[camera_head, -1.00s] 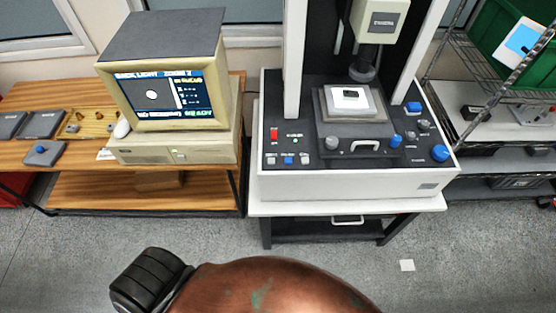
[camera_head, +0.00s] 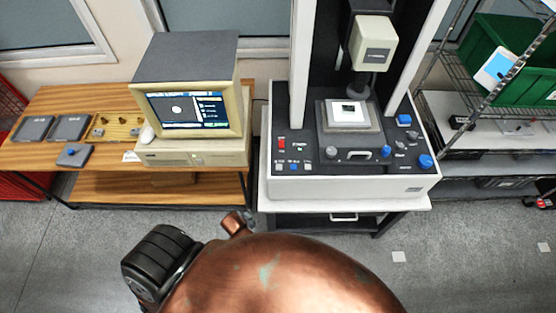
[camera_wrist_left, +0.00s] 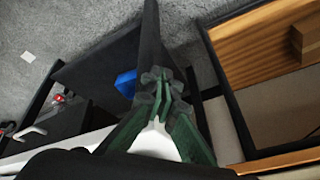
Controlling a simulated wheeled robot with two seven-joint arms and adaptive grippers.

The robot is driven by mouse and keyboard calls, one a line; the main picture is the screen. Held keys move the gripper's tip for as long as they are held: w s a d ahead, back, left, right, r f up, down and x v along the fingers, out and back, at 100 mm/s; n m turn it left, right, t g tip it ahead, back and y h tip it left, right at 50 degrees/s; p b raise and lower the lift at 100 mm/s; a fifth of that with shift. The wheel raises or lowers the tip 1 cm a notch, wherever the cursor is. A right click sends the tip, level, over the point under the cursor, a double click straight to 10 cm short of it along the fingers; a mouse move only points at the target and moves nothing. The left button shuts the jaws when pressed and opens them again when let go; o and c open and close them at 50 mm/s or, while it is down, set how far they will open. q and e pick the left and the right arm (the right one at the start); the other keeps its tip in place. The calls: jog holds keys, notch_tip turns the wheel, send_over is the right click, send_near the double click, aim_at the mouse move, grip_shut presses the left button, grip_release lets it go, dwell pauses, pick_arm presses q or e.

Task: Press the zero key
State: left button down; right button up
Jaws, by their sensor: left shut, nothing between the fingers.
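The measuring machine (camera_head: 350,183) stands on a white-topped stand. My right gripper is not in view.
A beige monitor (camera_head: 190,105) stands on a wooden bench (camera_head: 105,163) left of the machine. A wire rack with a green crate (camera_head: 510,45) is at the right. Grey floor is open in front. The left wrist view shows a blue object (camera_wrist_left: 125,83) and a wooden shelf (camera_wrist_left: 260,45).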

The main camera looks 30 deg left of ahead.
pick_arm(q)
jog(key=w+d+r+m+t+p, duration=0.1)
jog(key=w+d+r+p, duration=0.15)
jog(key=r, duration=0.95)
jog(key=w+d+r+m+t+h+p, duration=0.15)
jog(key=w+r+p, duration=0.25)
jog(key=r, duration=0.7)
jog(key=w+d+r+m+t+p, duration=0.1)
jog(key=w+d+r+p, duration=0.15)
jog(key=r, duration=0.95)
jog(key=w+a+r+m+h+p, duration=0.2)
jog(key=w+a+r+m, duration=0.1)
jog(key=w+m, duration=0.4)
jog(key=w, duration=0.2)
jog(key=shift+w+r+h, duration=0.3)
jog(key=shift+h, duration=0.05)
jog(key=shift+f+m+t, duration=0.1)
jog(key=shift+m+t, duration=0.15)
